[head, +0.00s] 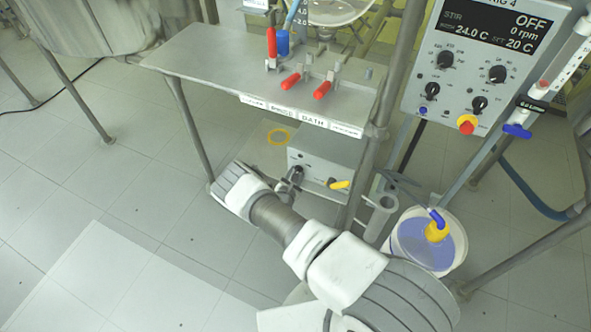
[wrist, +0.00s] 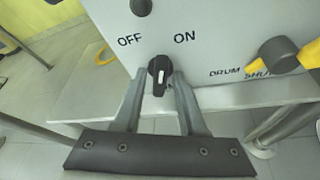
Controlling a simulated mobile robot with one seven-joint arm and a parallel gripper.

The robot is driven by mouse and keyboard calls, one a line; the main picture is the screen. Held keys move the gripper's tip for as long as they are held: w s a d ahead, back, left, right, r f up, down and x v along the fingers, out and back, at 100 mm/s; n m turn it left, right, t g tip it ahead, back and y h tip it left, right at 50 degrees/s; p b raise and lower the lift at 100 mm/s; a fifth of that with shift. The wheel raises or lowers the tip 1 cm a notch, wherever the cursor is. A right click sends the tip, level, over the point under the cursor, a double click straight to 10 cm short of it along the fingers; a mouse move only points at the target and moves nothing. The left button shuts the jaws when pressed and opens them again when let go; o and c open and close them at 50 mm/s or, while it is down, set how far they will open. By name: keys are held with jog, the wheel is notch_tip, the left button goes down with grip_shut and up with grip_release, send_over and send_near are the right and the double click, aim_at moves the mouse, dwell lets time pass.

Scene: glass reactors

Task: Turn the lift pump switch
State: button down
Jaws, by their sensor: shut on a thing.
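The lift pump switch, a small black knob (wrist: 159,68) with a white mark, is on the front of a grey box (head: 325,158) under the shelf. In the wrist view the word OFF is printed above left of it and ON above right. Its white mark stands close to upright in the picture, and I cannot tell which word it points to. My gripper (wrist: 160,84) is shut on the knob, one finger on each side. In the head view my gripper (head: 291,180) is at the box front, and my wrist partly hides it.
A yellow-handled valve (wrist: 283,55), labelled DRUM and SHUT, is right of the switch. The shelf (head: 215,72) above carries red-handled valves (head: 291,82). A bucket of blue liquid (head: 407,248) stands right of my arm.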

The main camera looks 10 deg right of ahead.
jog(key=shift+s+d+f+m+t+y+p, duration=0.1)
jog(key=shift+m+t+y+p, duration=0.45)
jog(key=shift+m+p, duration=0.45)
jog(key=shift+m, duration=0.3)
jog(key=c, duration=0.8)
grip_release()
jog(key=p+v, duration=0.5)
jog(key=v, duration=1.2)
jog(key=shift+s, duration=0.25)
jog(key=shift+f, duration=0.1)
